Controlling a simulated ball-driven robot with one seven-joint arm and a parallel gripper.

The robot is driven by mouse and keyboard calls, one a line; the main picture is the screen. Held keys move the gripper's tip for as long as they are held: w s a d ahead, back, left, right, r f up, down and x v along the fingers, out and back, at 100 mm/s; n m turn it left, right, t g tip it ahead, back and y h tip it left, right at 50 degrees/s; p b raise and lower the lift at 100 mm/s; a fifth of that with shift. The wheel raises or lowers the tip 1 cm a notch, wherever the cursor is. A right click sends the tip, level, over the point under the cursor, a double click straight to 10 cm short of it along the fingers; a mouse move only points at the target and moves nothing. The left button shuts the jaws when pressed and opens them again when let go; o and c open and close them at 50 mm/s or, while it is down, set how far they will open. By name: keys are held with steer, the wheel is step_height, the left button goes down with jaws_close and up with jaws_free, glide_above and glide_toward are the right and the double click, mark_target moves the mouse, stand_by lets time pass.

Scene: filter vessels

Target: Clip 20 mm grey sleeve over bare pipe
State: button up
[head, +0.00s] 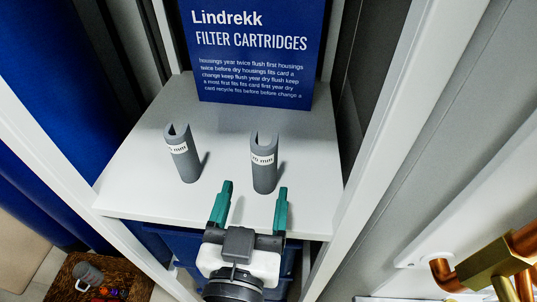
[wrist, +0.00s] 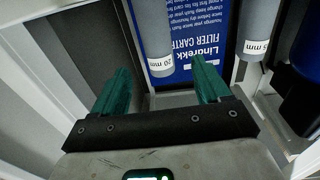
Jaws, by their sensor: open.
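A grey split sleeve (head: 264,172) stands upright on the white shelf, right of centre, its label reading as 20 mm. In the wrist view the 20 mm sleeve (wrist: 156,30) appears ahead, between the lines of my fingers. A second grey sleeve (head: 184,160) stands to its left; in the wrist view this sleeve (wrist: 257,30) is at the right, its label ending in 5 mm. My gripper (head: 255,187) is open and empty at the shelf's front edge, its green fingers pointing towards the 20 mm sleeve, apart from it. Copper pipe (head: 447,275) shows at the lower right.
The white shelf (head: 135,200) has posts on both sides. A blue Lindrekk sign (head: 255,55) stands behind the sleeves. A brass fitting (head: 490,263) joins the copper pipework. A brown mat (head: 125,272) with small items lies on the floor at lower left.

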mark_target(262, 166)
steer(key=w, duration=0.3)
steer(key=shift+w+d+p, duration=0.2)
steer(key=shift+w+p, duration=0.1)
steer(key=w+p, duration=0.1)
steer(key=w, duration=0.1)
steer(key=w+p, duration=0.1)
steer(key=w, duration=0.1)
steer(key=shift+w+d+r, duration=0.15)
steer(key=shift+w+d, duration=0.05)
steer(key=shift+w, duration=0.5)
steer(key=c, duration=1)
